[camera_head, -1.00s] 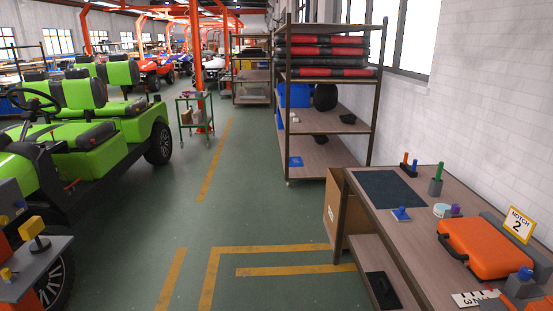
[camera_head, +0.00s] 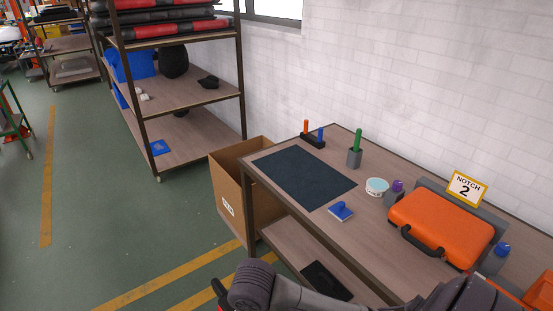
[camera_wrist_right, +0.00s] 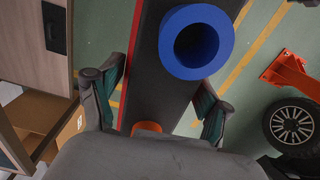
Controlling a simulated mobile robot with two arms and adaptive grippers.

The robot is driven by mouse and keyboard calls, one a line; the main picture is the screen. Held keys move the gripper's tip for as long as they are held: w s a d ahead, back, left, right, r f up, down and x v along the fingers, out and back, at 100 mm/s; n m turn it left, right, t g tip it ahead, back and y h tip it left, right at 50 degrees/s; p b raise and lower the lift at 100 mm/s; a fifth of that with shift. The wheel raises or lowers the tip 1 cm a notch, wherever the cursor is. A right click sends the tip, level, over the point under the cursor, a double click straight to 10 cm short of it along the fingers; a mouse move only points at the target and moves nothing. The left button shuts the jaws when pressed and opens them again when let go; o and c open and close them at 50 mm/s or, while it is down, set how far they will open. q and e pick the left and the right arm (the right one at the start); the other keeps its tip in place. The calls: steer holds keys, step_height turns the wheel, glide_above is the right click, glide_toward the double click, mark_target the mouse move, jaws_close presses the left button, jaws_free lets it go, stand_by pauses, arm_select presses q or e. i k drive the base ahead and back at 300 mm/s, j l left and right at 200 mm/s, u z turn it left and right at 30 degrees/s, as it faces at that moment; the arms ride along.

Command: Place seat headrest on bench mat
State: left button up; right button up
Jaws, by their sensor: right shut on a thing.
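The bench mat (camera_head: 305,177), a flat dark rectangle, lies bare at the far left end of the workbench top. My right gripper (camera_wrist_right: 160,100) is shut on a long dark piece (camera_wrist_right: 151,62) with a red edge, which I take to be the seat headrest. A blue ring (camera_wrist_right: 197,41) and a small orange part show on it. In the head view, my right arm reaches in along the bottom; a bit of the dark piece (camera_head: 218,290) shows beyond its end, in front of the bench and apart from the mat. My left gripper is out of view.
On the workbench (camera_head: 350,225) stand a peg holder (camera_head: 313,141), a green-handled tool (camera_head: 356,146), a blue-handled stamp (camera_head: 341,211), a round tin (camera_head: 377,186) and an orange case (camera_head: 441,226). A cardboard box (camera_head: 232,193) and a shelf rack (camera_head: 190,95) stand left of the bench.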

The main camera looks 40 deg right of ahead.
mark_target(297, 169)
steer(key=i, duration=1.85)
steer(key=i+z, duration=0.35)
steer(key=i+j+z, duration=0.2)
steer(key=z, duration=0.15)
steer(key=i+j+z, duration=0.35)
steer(key=i+l, duration=0.1)
